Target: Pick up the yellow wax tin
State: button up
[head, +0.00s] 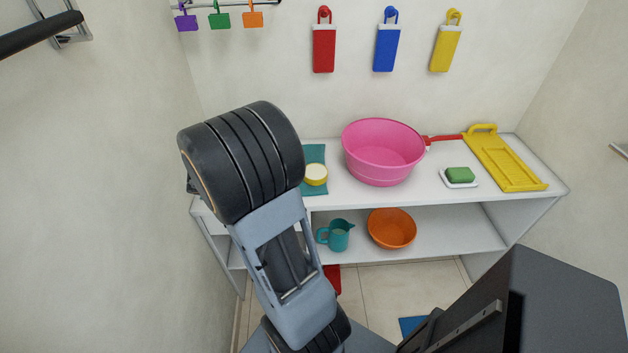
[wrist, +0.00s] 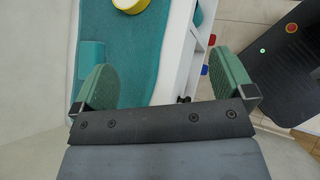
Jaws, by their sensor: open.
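The yellow wax tin (head: 315,175) is a short round tin with a pale top. It stands on a teal mat (head: 314,152) at the left of the white shelf's top. In the wrist view the tin (wrist: 131,5) is cut off by the top edge, ahead of my gripper and apart from it. The teal mat (wrist: 140,60) shows beyond and between the fingers. My gripper (wrist: 163,60) is open and empty, with its two green fingers spread wide. In the head view my arm hides the gripper.
A pink basin (head: 383,152) stands right of the tin on the white shelf (head: 420,192). Green soap (head: 460,174) and a yellow washboard (head: 506,160) are further right. A teal block (wrist: 91,60) lies at the mat's left. A teal jug (head: 338,236) and orange bowl (head: 392,229) stand below.

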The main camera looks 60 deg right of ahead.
aim_at(312, 173)
jog(key=d+f+n+h, duration=0.1)
jog(key=d, duration=0.1)
jog(key=d+f+n+h+b, duration=0.1)
jog(key=d+f, duration=0.1)
jog(key=d, duration=0.1)
jog(key=w+d+f+n+g+h, duration=0.1)
jog(key=d+n, duration=0.1)
jog(key=shift+d+f, duration=0.35)
jog(key=x, duration=0.7)
jog(key=shift+b, duration=0.3)
jog(key=shift+x, duration=3.2)
jog(key=shift+w, duration=0.2)
jog(key=shift+c, duration=0.2)
jog(key=c, duration=0.7)
jog(key=shift+o, duration=0.2)
